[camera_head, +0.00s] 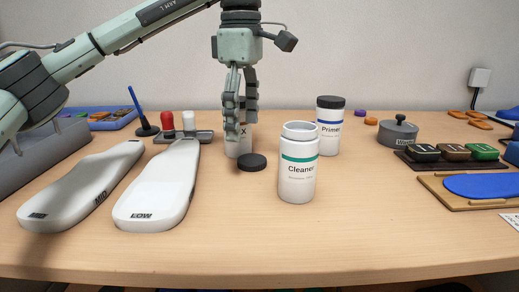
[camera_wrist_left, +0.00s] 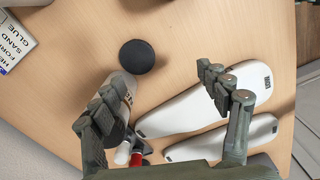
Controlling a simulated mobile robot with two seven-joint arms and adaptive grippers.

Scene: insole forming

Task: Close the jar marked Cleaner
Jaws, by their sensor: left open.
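The white jar marked Cleaner (camera_head: 298,180), with a green band, stands upright and open on the table; no lid is on its rim. A round black lid (camera_head: 252,162) lies flat on the table to its left, apart from it; the lid also shows in the left wrist view (camera_wrist_left: 136,56). My left gripper (camera_head: 242,112) is open and empty, pointing down above and behind the lid. Its fingers show apart in the left wrist view (camera_wrist_left: 160,78), with the lid beyond their tips. The Cleaner jar is not visible there. My right gripper is not in view.
A jar (camera_head: 232,148) with an X in its label stands behind my left fingers, partly hidden. A capped Primer jar (camera_head: 329,130) stands behind the Cleaner jar. Two white lasts (camera_head: 162,190) lie left. A grey pot (camera_head: 397,134) stands right. The front middle table is clear.

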